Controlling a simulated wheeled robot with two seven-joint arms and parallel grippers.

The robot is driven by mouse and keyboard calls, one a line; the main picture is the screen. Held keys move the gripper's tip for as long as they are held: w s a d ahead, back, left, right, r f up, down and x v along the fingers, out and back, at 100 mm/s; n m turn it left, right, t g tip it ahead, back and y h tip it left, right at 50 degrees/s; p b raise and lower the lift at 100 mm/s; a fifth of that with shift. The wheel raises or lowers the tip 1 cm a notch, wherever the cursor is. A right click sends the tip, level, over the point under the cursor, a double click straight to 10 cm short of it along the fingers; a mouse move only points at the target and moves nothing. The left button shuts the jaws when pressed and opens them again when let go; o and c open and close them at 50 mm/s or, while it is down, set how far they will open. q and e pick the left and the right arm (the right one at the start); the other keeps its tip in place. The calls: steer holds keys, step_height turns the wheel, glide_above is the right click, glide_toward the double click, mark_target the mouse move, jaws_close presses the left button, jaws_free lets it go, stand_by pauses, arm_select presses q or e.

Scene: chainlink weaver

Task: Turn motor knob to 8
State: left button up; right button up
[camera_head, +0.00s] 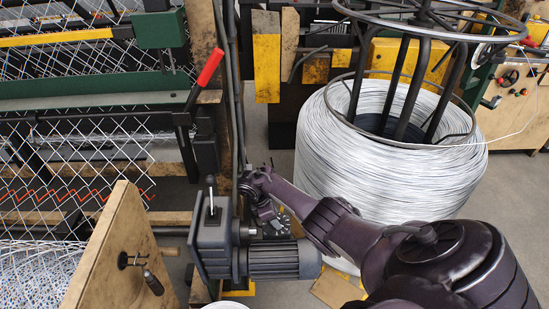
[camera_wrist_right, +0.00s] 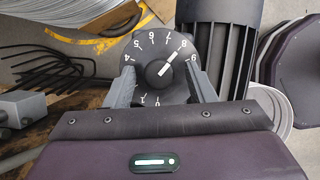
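The motor knob (camera_wrist_right: 158,74) is a dark round knob on a dark dial plate with white numbers, seen in the right wrist view. Its white pointer line aims up and right, at the 8. My right gripper (camera_wrist_right: 162,78) is open, with one grey finger on each side of the dial and a visible gap to the knob. In the head view, my right gripper (camera_head: 266,211) is just above the grey motor (camera_head: 275,262), and the knob is hard to make out there. The motor's finned body (camera_wrist_right: 220,40) shows behind the dial in the wrist view. My left gripper is not in view.
A big coil of white wire (camera_head: 390,150) stands right of the motor. A gearbox (camera_head: 213,245) with a small lever joins the motor's left end. A red-handled lever (camera_head: 209,68) rises behind. A wooden panel (camera_head: 118,255) and chainlink mesh (camera_head: 85,160) are at the left.

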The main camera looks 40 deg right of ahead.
steer(key=p+v, duration=0.2)
steer(key=v, duration=0.5)
steer(key=shift+r, duration=0.4)
steer(key=shift+w+a, duration=0.1)
